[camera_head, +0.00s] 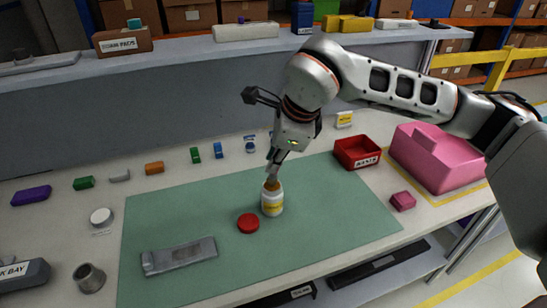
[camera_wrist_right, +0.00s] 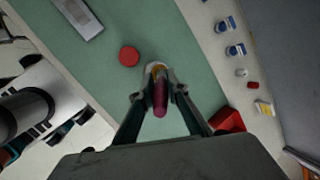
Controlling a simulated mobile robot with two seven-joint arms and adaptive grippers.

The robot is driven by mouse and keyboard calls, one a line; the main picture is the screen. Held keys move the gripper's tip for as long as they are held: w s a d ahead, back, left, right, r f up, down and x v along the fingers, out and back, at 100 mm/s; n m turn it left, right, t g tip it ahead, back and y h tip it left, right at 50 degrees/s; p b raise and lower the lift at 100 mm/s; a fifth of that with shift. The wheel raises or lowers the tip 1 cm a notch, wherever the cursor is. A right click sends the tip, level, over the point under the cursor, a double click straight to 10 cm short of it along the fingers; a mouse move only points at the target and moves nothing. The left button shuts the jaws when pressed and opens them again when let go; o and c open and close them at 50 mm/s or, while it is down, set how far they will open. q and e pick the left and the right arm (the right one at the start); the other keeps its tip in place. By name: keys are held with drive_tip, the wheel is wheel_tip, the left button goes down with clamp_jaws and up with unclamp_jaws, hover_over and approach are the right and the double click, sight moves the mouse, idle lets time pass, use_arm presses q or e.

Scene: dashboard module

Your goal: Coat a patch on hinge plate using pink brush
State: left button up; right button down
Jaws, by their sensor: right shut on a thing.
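The grey hinge plate (camera_head: 180,256) lies flat at the front left of the green mat (camera_head: 330,215); part of it shows in the right wrist view (camera_wrist_right: 80,18). A white jar (camera_head: 272,204) with a yellow label stands upright on the mat, with amber colour at its mouth. My right gripper (camera_head: 275,158) is above the jar, pointing down. In the right wrist view its fingers (camera_wrist_right: 160,90) are shut on the pink brush (camera_wrist_right: 160,99), whose handle points towards the camera. The brush's lower end is hidden at the jar mouth. My left gripper is out of view.
A red lid (camera_head: 248,223) lies just left of the jar. Several small coloured parts line the mat's back and left. The mat's right part is clear.

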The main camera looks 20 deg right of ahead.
drive_tip(key=shift+f, duration=0.25)
idle(1.3)
drive_tip(key=shift+r, duration=0.1)
drive_tip(key=shift+r+p, duration=0.95)
drive_tip(key=shift+r, duration=1.15)
drive_tip(key=shift+r+p, duration=0.7)
drive_tip(key=shift+r, duration=0.75)
